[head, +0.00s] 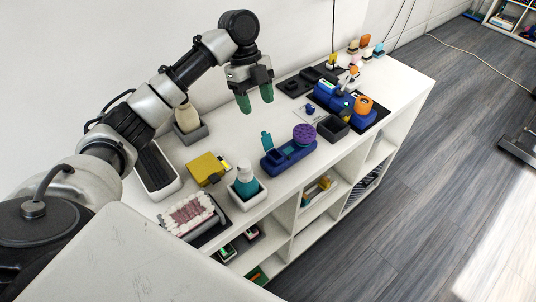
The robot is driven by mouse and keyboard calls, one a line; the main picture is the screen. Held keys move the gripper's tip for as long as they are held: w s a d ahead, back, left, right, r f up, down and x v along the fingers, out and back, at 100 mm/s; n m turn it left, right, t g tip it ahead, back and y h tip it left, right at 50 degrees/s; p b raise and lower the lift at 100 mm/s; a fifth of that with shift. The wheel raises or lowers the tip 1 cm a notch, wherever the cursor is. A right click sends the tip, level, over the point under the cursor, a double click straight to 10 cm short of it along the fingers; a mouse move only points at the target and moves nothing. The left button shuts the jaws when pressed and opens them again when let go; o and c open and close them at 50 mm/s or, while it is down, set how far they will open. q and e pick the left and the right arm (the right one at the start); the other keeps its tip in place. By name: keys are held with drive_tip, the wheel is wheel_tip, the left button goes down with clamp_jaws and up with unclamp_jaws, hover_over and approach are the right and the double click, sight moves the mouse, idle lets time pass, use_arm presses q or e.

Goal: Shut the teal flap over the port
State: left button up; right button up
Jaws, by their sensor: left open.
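The teal flap (266,141) stands upright, open, at the left end of a dark blue device (288,157) on the white shelf top. A purple round knob or disc (304,134) sits on the right end of the same device. The port by the flap is too small to make out clearly. My left gripper (256,102) hangs above the shelf, behind and above the flap, with its two green fingertips apart and nothing between them. It does not touch the device. My right gripper is not in view.
A teal bottle in a white holder (262,189), a yellow box (205,168) and a tray of pinkish rolls (222,222) stand left of the device. A blue device with an orange knob (362,104) and a dark open box (333,129) stand to the right. The wall runs close behind.

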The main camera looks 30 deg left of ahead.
sight(264, 132)
use_arm(q)
drive_tip(key=x, duration=1)
drive_tip(key=shift+s+d, duration=0.2)
drive_tip(key=shift+d, duration=0.05)
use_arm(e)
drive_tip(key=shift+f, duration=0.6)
use_arm(q)
drive_tip(key=c, duration=0.9)
drive_tip(key=shift+d+r+p, duration=0.1)
drive_tip(key=shift+r+p, duration=0.2)
drive_tip(key=shift+p, duration=0.2)
drive_tip(key=y+p, duration=0.1)
drive_tip(key=p, duration=0.2)
drive_tip(key=d+t+y+p, duration=0.1)
drive_tip(key=y+p, duration=0.1)
drive_tip(key=p, duration=0.1)
drive_tip(key=t+y+p, duration=0.1)
drive_tip(key=p, duration=0.2)
drive_tip(key=shift+s+d+r+y, duration=0.2)
drive_tip(key=shift+s+d+y, duration=0.1)
drive_tip(key=shift+s+y, duration=0.1)
drive_tip(key=shift+d+f+t+y+p, duration=0.2)
drive_tip(key=shift+f+t+y+p, duration=0.1)
drive_tip(key=shift+y+p, duration=0.4)
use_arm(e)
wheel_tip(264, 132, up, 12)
